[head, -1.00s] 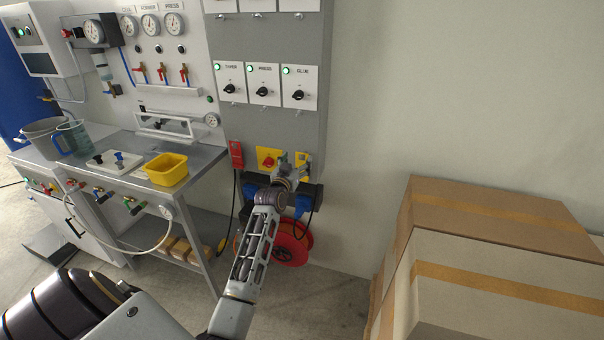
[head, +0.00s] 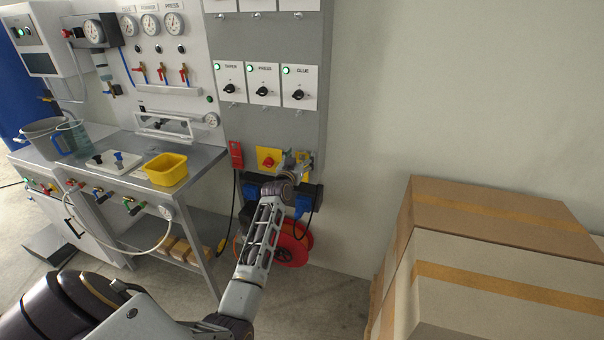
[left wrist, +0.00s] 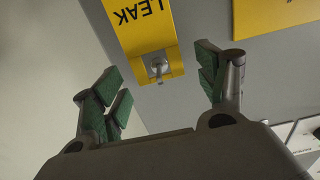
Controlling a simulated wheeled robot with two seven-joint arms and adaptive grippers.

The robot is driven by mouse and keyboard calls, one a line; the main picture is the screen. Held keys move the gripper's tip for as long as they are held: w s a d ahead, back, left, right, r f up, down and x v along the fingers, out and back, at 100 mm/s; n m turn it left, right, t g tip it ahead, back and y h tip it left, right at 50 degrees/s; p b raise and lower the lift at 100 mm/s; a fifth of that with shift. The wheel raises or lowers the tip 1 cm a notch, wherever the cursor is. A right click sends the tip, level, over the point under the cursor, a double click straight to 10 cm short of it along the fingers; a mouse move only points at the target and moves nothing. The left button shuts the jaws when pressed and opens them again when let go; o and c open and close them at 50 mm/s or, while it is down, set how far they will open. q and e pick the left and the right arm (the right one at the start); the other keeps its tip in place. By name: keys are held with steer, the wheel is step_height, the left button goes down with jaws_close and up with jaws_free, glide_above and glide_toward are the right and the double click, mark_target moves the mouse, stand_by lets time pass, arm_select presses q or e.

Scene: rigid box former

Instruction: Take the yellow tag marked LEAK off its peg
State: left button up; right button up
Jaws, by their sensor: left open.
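The yellow tag marked LEAK (left wrist: 147,28) hangs on a metal peg (left wrist: 158,67) on the grey panel. The peg passes through the hole near the tag's end in the left wrist view. My left gripper (left wrist: 163,84) is open, with its green-padded fingers spread to either side of the tag's peg end. Nothing is between the pads, and I cannot tell the exact depth to the tag. In the head view my left gripper (head: 299,166) is at the panel's lower right and largely covers the tag. My right gripper is not in view.
A yellow plate with a red knob (head: 268,159) is just left of the gripper, and a red box (head: 236,155) is further left. Blue connectors and a red reel (head: 291,245) are below. Cardboard boxes (head: 500,225) stand at right; the wall between is bare.

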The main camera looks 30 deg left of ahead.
arm_select(q)
steer(key=shift+c, duration=0.6)
steer(key=c, duration=0.8)
steer(key=shift+r, duration=0.1)
